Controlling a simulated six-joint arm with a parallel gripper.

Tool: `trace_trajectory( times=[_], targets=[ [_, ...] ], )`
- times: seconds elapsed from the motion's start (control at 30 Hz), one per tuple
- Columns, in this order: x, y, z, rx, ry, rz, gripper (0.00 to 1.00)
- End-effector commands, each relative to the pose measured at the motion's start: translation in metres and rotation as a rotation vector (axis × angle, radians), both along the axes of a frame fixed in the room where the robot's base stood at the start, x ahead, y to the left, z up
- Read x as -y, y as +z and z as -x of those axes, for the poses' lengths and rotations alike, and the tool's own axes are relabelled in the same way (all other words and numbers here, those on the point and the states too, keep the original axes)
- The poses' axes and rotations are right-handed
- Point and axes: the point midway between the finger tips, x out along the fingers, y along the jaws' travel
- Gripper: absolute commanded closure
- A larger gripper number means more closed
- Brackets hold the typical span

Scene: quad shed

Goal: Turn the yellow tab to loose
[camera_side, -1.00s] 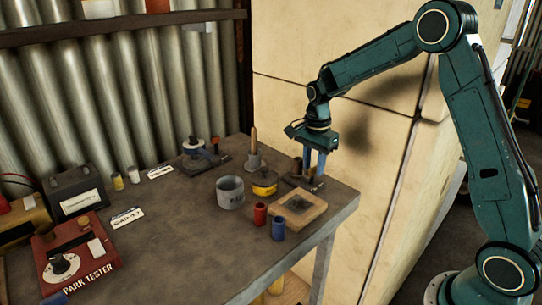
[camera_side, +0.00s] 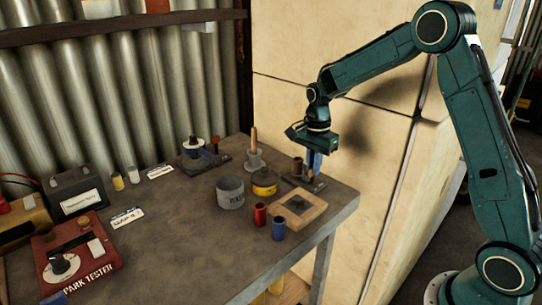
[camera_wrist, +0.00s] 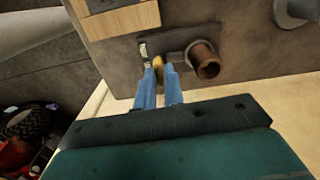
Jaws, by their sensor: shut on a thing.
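The yellow tab (camera_wrist: 158,66) shows in the wrist view between the blue fingertips of my gripper (camera_wrist: 160,76). My gripper is shut on the tab, which is mostly hidden by the fingers. The tab is part of a dark fixture (camera_wrist: 175,40) with a brown upright cylinder (camera_wrist: 204,62) to its right. A small pale label (camera_wrist: 144,50) lies to the tab's left; its writing is too small to read. In the side view my gripper (camera_side: 314,172) points down at the fixture near the bench's right corner.
A wooden framed tray (camera_side: 300,222), a red cup (camera_side: 260,214), a blue cup (camera_side: 279,228), a yellow tin (camera_side: 264,188) and a grey can (camera_side: 230,198) stand close by. A pale wall (camera_side: 340,210) rises just behind the bench corner. The bench (camera_side: 180,240) is clear at front centre.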

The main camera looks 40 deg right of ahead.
Motion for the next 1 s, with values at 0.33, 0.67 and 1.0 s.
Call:
trace_trajectory(
  times=[0.33, 0.67, 1.0],
  targets=[
    [0.0, 0.0006, -0.0001, 0.001, 0.195, 0.0, 1.0],
    [0.0, 0.0008, -0.0001, 0.001, 0.496, 0.0, 1.0],
    [0.0, 0.001, -0.0002, 0.001, 0.819, 0.0, 1.0]
  ],
)
